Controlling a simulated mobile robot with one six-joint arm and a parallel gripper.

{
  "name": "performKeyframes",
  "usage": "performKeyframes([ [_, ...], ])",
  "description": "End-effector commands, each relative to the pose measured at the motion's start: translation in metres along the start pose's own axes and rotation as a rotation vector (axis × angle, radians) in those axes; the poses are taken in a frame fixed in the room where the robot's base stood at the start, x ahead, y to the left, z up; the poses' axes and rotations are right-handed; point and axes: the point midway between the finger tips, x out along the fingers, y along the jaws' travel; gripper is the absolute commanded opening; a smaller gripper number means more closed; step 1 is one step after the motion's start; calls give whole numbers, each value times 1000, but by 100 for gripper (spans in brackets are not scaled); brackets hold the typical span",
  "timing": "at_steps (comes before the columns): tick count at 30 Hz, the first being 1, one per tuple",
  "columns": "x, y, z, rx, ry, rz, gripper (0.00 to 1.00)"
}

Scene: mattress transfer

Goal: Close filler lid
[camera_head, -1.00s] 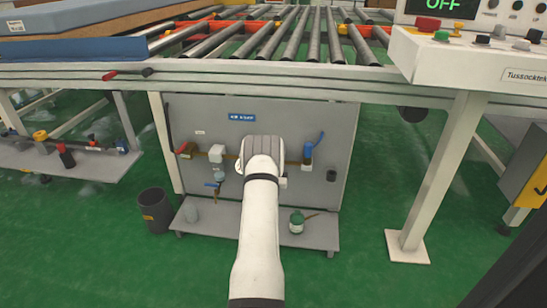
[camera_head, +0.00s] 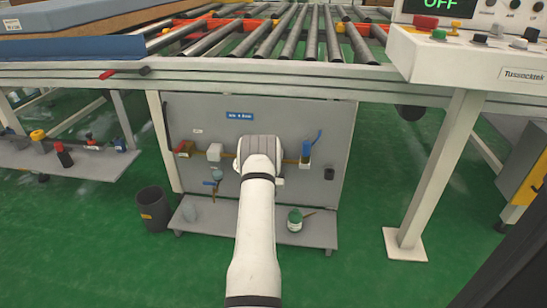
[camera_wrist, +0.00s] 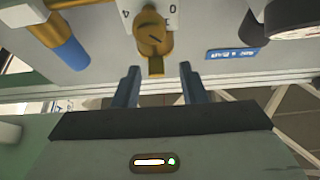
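My gripper (camera_wrist: 160,76) is open in the wrist view, with its two dark fingers apart. A brass fitting with a round knob (camera_wrist: 152,38) and a small tab is just beyond them, its tab lined up with the gap. It sits by a white plate with numbers (camera_wrist: 128,12). I cannot tell whether this fitting is the filler lid, or whether the fingers touch it. In the head view my gripper (camera_head: 258,148) faces the grey panel (camera_head: 285,108); its fingertips and the middle of the panel are hidden behind it.
A green-topped jar (camera_head: 295,219) stands on the low shelf (camera_head: 320,233). A dark bin (camera_head: 153,207) stands left. The roller conveyor (camera_head: 265,38) runs above the panel.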

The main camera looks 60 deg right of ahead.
Motion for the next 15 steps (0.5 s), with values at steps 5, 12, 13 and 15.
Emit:
performKeyframes([
  [5,-30,-2,-1,0,-7,-1,38],
  [12,-63,-4,0,1,-5,-4,38],
  [13,-65,-4,0,1,-4,-4,38],
  [15,-68,-4,0,1,-2,-4,38],
])
